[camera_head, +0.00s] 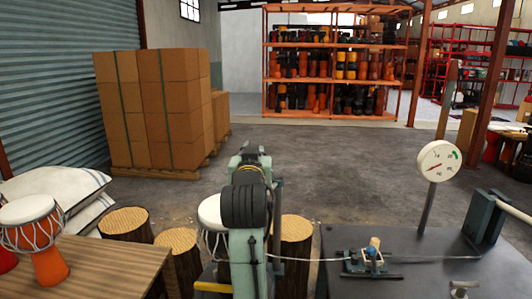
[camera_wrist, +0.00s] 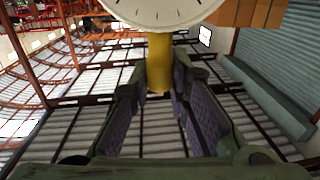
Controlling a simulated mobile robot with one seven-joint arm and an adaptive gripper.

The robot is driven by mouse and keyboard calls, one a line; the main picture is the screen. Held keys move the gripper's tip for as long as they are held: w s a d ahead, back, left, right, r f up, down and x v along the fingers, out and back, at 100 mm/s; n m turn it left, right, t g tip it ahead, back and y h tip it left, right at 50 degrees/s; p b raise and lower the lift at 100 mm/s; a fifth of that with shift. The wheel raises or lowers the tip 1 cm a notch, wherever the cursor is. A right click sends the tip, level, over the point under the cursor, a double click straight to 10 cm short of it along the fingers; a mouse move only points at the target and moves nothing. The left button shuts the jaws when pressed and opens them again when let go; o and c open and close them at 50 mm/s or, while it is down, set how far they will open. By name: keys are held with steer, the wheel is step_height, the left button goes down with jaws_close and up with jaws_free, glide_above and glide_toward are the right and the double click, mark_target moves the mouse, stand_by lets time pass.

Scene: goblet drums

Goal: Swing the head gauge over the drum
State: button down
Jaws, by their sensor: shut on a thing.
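My gripper shows in the wrist view (camera_wrist: 158,85), its two fingers shut on a yellow stem (camera_wrist: 159,62). A white dial with black ticks (camera_wrist: 160,10), a gauge, sits at the end of this stem, cut off by the top edge. In the head view my arm stands in the middle and hides the held gauge. A drum with a white head (camera_head: 209,213) and cords stands just left of my arm, partly hidden by it. Another round white gauge (camera_head: 438,160) is on an upright lever at the right. I cannot tell whether any drum is under the held gauge.
An orange drum (camera_head: 32,232) stands on a wooden table (camera_head: 105,262) at left. Log stools (camera_head: 125,222) stand around the white-headed drum. A dark bench (camera_head: 430,255) with a small clamp fixture (camera_head: 372,258) lies at right. Stacked cartons (camera_head: 160,105) stand behind. The floor beyond is clear.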

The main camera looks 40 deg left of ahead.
steer(key=shift+s+a+m+t+h, duration=0.1)
steer(key=shift+a+m+t+h, duration=0.25)
steer(key=shift+a+h, duration=0.35)
steer(key=shift+a, duration=0.75)
steer(key=c, duration=1.5)
jaws_free()
steer(key=v, duration=1.2)
steer(key=shift+d, duration=0.15)
